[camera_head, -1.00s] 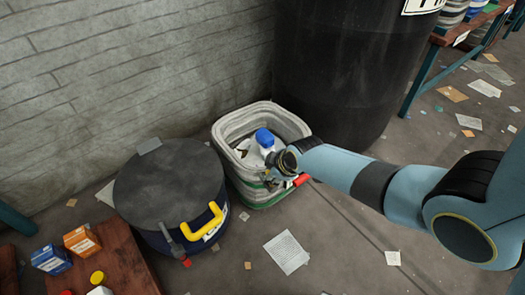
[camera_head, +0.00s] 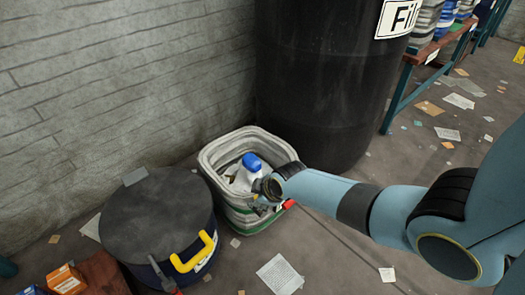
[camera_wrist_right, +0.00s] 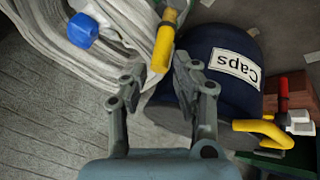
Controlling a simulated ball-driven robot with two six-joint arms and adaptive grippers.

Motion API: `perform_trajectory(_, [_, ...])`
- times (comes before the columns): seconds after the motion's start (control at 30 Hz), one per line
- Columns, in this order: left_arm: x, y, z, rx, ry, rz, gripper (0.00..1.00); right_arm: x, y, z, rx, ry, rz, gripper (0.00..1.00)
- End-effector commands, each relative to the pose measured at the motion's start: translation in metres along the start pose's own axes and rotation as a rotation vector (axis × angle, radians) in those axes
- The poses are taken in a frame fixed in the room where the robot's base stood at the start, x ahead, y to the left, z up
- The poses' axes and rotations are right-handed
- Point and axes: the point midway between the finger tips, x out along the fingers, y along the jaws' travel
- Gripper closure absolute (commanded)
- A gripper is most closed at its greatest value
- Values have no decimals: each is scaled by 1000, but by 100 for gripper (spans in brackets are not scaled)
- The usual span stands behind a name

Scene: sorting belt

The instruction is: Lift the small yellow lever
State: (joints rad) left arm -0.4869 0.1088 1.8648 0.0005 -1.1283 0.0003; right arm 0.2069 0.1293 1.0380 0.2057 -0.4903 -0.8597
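A small yellow lever (camera_wrist_right: 164,45) shows in the right wrist view, beside the pale striped basket and just beyond my fingertips. In the head view I cannot make it out; my gripper covers that area. My right gripper (camera_head: 264,205) is at the front right rim of the basket in the head view. In the right wrist view its two fingers (camera_wrist_right: 158,85) are apart with nothing between them, and the lever's lower end lies close to the gap. I cannot tell whether they touch. My left gripper is not in view.
The basket (camera_head: 273,144) holds a white bottle with a blue cap (camera_head: 251,162). A dark blue bin (camera_head: 150,215) with a larger yellow handle (camera_head: 196,255) stands to the left; its label reads "Caps" in the wrist view. A black barrel (camera_head: 330,90) stands behind. Papers litter the floor.

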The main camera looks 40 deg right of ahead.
Motion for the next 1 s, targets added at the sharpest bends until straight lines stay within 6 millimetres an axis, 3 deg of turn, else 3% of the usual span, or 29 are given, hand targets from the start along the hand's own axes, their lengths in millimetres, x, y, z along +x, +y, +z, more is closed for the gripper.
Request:
perform_trajectory(0.17, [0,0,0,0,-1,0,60,-18,0,1,-2,0,0,71])
perform_trajectory(0.63, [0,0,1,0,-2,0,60,-101,0,0,-3,0,1,71])
perform_trajectory(0.8, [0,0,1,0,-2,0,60,-115,0,0,-1,0,0,71])
perform_trajectory(1.0, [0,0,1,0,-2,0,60,-117,0,-1,-1,0,0,71])
